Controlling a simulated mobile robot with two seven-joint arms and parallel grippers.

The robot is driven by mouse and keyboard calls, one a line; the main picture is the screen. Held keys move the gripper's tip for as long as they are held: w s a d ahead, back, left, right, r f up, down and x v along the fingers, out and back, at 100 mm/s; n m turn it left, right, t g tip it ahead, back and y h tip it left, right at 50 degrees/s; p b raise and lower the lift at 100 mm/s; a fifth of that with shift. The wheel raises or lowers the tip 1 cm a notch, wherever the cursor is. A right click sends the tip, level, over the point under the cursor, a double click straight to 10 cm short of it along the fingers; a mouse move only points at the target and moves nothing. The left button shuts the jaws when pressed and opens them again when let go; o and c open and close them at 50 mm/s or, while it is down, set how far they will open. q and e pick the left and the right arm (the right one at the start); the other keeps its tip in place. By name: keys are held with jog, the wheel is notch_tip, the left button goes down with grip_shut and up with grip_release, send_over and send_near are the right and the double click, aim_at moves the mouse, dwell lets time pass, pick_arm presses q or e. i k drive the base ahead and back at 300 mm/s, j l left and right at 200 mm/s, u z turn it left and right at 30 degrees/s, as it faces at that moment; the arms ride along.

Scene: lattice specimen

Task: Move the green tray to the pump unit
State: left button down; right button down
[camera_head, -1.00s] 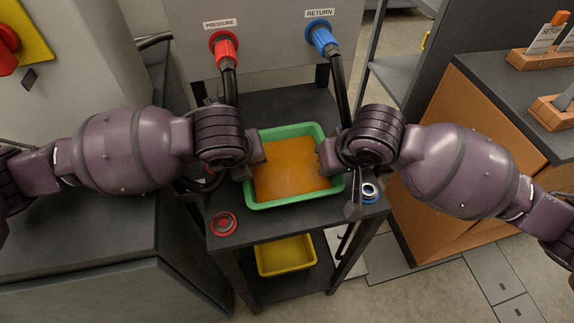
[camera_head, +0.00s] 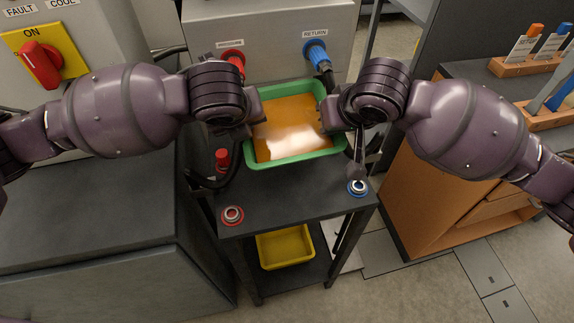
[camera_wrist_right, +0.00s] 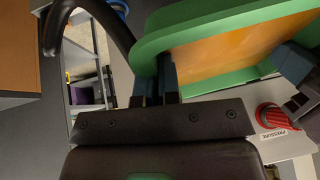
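The green tray (camera_head: 289,163), with an orange shiny content (camera_head: 290,130), is held between my two grippers over the rear part of the dark cart (camera_head: 295,197). My left gripper (camera_head: 252,115) is at its left wall, with its fingertips largely hidden. My right gripper (camera_head: 333,116) is at its right wall. In the right wrist view its fingers (camera_wrist_right: 168,82) pinch the wall of the green tray (camera_wrist_right: 205,25). A grey unit labelled RETURN (camera_head: 270,50), seemingly the pump unit, stands behind the tray. I cannot tell how high the tray is above the cart.
A red coupling (camera_head: 233,60) and a blue coupling (camera_head: 316,52) with a hose stick out behind the tray. Red (camera_head: 232,215) and blue (camera_head: 357,187) ringed fittings sit on the cart. A yellow bin (camera_head: 285,247) is below. The cart's front top is mostly clear.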

aim_at(69, 206)
jog(key=k+j+u, duration=0.1)
jog(key=j, duration=0.25)
jog(key=k+j+u, duration=0.15)
jog(key=j, duration=0.2)
jog(key=k+j+u, duration=0.1)
jog(key=j+u, duration=0.2)
jog(key=j, duration=0.3)
